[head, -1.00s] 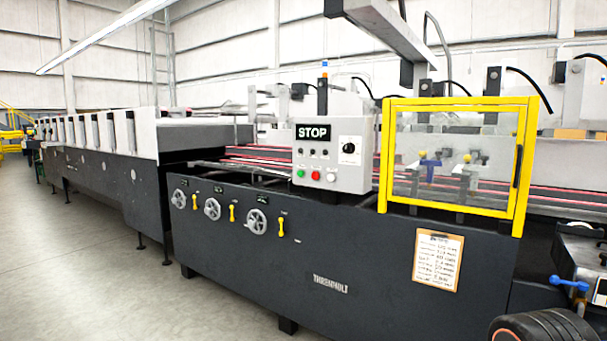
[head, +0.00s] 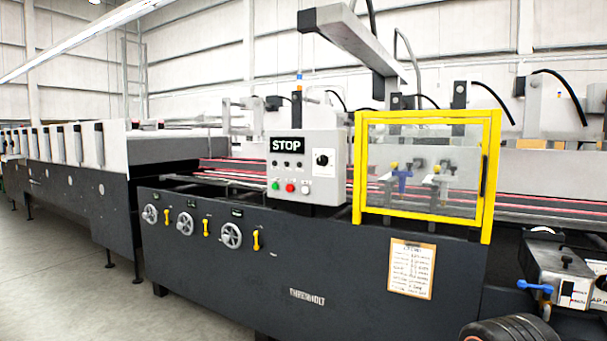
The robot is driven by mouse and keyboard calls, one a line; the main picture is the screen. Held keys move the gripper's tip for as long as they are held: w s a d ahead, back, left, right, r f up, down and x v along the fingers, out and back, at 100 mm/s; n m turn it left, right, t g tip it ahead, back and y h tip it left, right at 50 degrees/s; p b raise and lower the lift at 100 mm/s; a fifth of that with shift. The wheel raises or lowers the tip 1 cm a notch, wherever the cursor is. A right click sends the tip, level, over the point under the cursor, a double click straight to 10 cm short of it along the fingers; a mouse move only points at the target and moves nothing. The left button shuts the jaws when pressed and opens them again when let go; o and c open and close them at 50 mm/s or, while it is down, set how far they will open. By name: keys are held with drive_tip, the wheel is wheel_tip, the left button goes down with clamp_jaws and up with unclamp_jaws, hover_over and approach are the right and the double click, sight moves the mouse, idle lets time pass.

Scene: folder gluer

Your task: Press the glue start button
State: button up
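A grey control box (head: 335,172) stands on the dark machine body, left of the yellow-framed guard. Its display (head: 287,146) reads STOP in white on black. Low on its face are a green button (head: 275,186), a red button (head: 290,188) and a white button (head: 305,189) in a row. Small dark controls (head: 287,164) sit above them, and a black rotary knob (head: 322,159) is at the right. The labels are too small to read, so I cannot tell which is the glue start button. My gripper is not in view.
The yellow guard frame (head: 372,119) has a clear panel. Handwheels (head: 231,235) and yellow levers (head: 256,240) line the machine front, with a clipboard (head: 411,268) further right. A blue-handled unit (head: 535,286) stands at the right. Open floor (head: 60,290) lies at the left front.

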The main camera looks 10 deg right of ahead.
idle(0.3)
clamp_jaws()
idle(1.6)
